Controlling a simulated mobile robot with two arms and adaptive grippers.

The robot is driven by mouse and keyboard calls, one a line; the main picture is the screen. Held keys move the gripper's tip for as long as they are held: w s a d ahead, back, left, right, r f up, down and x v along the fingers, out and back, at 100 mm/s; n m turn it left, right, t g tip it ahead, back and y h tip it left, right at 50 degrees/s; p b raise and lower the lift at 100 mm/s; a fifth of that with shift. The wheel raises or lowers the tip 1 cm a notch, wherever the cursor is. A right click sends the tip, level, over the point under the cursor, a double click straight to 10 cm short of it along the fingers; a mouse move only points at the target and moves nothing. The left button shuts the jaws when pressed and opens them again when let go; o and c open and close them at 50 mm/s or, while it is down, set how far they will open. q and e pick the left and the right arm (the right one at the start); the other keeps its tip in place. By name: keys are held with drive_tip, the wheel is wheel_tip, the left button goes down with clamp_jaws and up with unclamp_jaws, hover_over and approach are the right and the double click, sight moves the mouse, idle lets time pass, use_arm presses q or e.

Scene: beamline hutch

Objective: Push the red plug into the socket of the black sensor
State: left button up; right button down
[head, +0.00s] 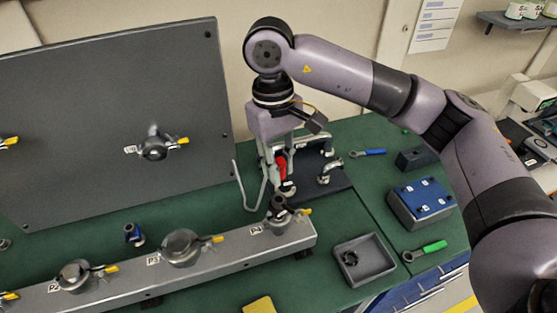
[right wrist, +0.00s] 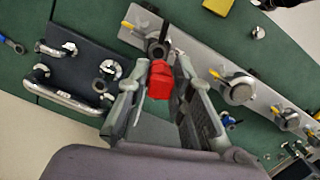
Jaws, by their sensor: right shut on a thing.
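My right gripper (head: 280,178) points down above the bench and is shut on the red plug (head: 281,167). In the right wrist view the red plug (right wrist: 160,82) sits between the two fingers of the right gripper (right wrist: 159,74). A small dark part, apparently the black sensor (head: 278,205), stands on the grey rail at the P4 valve, below the plug in the head view. It also shows just beyond the plug in the right wrist view (right wrist: 156,47). Its socket cannot be made out. The plug appears above it, and contact cannot be told. My left gripper is not in view.
The grey rail (head: 215,262) carries several valves with yellow handles. A dark plate with metal pipes (right wrist: 68,70) lies beside the gripper. A grey tray (head: 364,262), a blue-topped box (head: 421,199) and a green-handled tool (head: 425,250) lie right. A large grey panel (head: 95,110) stands left.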

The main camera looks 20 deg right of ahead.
drive_tip(key=shift+s+f+b, duration=0.25)
drive_tip(key=shift+f+b, duration=0.05)
drive_tip(key=shift+f, duration=0.8)
drive_tip(key=f, duration=0.3)
drive_tip(key=shift+w+f+b, duration=0.2)
drive_tip(key=shift+w+b, duration=0.1)
drive_tip(key=shift+b, duration=0.05)
drive_tip(key=shift+s+f, duration=0.1)
drive_tip(key=shift+f, duration=0.25)
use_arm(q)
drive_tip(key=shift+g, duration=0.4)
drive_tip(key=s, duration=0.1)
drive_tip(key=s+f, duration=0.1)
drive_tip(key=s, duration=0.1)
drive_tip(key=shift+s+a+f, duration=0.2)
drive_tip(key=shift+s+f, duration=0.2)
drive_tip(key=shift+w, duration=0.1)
use_arm(e)
drive_tip(key=shift+f+b, duration=0.2)
drive_tip(key=shift+b, duration=0.1)
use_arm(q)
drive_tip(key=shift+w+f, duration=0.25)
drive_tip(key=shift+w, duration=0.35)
